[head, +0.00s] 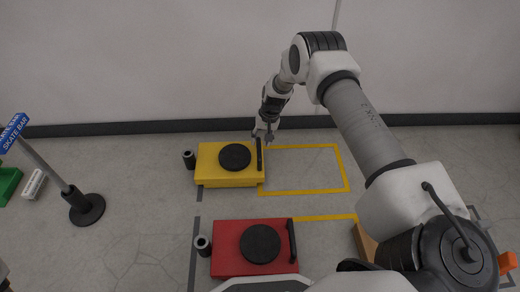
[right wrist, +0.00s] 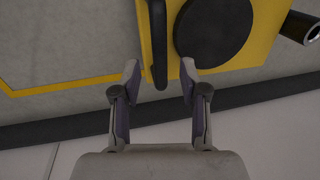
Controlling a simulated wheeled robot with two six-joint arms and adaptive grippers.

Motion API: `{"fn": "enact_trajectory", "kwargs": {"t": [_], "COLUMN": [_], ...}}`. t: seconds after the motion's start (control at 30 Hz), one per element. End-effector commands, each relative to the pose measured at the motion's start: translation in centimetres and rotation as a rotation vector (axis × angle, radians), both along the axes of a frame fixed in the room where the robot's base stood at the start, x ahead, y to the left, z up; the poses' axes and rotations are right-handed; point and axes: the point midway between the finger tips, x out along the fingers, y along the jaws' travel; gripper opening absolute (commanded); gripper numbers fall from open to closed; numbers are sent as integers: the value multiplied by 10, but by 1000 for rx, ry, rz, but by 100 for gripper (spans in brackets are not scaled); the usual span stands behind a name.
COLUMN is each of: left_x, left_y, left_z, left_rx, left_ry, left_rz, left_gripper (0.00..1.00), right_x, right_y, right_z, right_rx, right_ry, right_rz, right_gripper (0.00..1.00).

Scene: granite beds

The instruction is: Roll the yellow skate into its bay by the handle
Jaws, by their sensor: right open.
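The yellow skate (head: 212,175) lies on the floor at upper centre in the head view, with a round black pad on top and a black bar handle (head: 259,156) along its right edge. The yellow-taped bay (head: 343,167) is just to the right of the skate and looks empty. My right gripper (head: 265,135) is at the far end of the handle. In the right wrist view its fingers (right wrist: 160,70) are open, with the handle (right wrist: 158,45) between them and a gap visible on both sides. Whether the fingers reach down to its height is unclear. My left gripper is not in view.
A red skate (head: 228,262) with its own black handle sits nearer me. A post with a blue sign (head: 14,132) stands at left on a round black base (head: 87,209). The wall with its dark skirting (head: 120,127) is close behind the yellow skate.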

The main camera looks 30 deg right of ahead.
Motion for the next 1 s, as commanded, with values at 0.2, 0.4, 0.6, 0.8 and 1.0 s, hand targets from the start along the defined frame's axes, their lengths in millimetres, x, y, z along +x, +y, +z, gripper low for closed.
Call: {"fn": "enact_trajectory", "kwargs": {"t": [0.2, 0.4, 0.6, 0.8, 1.0], "left_x": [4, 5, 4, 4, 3], "left_y": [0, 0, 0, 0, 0], "left_z": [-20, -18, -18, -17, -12], "left_rx": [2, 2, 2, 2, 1], "left_ry": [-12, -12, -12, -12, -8], "left_rz": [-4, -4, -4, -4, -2], "left_gripper": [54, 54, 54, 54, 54], "right_x": [3, 3, 3, 1, -9], "right_y": [4, 4, 5, 3, -13], "right_z": [-28, -27, -27, -27, -26], "right_rx": [-1, 0, -1, -1, 0], "right_ry": [-1, 0, 1, 1, 2], "right_rz": [0, 0, 0, 0, -3], "right_gripper": [43, 40, 0, 0, 0]}}
